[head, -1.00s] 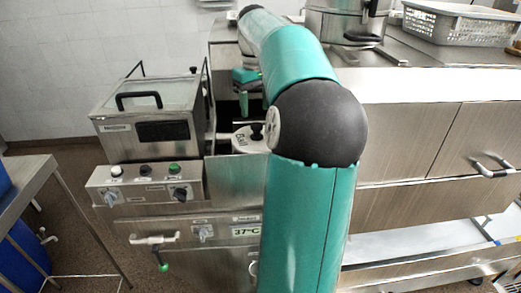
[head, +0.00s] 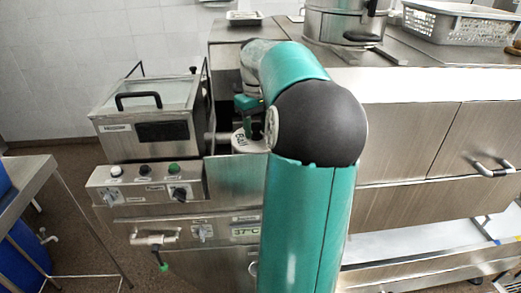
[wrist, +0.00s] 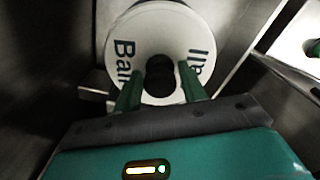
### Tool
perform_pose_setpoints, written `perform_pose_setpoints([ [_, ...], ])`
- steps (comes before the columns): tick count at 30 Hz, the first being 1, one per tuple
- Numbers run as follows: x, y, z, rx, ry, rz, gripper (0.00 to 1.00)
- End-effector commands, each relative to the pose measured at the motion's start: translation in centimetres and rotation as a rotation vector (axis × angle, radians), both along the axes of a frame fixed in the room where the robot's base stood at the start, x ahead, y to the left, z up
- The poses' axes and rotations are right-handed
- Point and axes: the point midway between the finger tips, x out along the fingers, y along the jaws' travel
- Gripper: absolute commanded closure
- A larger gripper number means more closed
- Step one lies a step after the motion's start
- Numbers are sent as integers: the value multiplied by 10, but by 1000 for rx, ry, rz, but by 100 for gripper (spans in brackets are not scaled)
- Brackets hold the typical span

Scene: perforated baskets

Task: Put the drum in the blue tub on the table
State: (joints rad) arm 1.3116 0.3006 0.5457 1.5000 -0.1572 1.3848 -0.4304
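A white round thing with dark lettering and a dark knob at its middle, perhaps the drum (head: 240,146), sits in the gap right of the steel boxed machine. In the wrist view the white disc (wrist: 160,22) lies straight ahead of my gripper (wrist: 162,88). The green fingers are apart, one on each side of the dark middle; I cannot tell whether they touch it. In the head view my gripper (head: 249,112) is above the disc, partly hidden by my arm. A blue thing, perhaps the blue tub (head: 4,180), is cut off at the left edge by the steel table (head: 28,172).
The steel machine (head: 150,125) with a handled lid stands left of the gap. A steel pot (head: 335,22) and a grey perforated basket (head: 460,27) stand on the counter at the right. A blue barrel (head: 24,255) is under the table. Floor between table and machine is clear.

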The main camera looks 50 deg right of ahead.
Motion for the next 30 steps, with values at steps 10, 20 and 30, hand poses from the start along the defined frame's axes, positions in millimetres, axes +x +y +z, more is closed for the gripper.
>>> perform_pose_setpoints([
  [10,0,0,0,0,0,0,97],
  [20,0,0,4,-3,-1,0,97],
  [30,0,0,15,-3,-2,0,97],
])
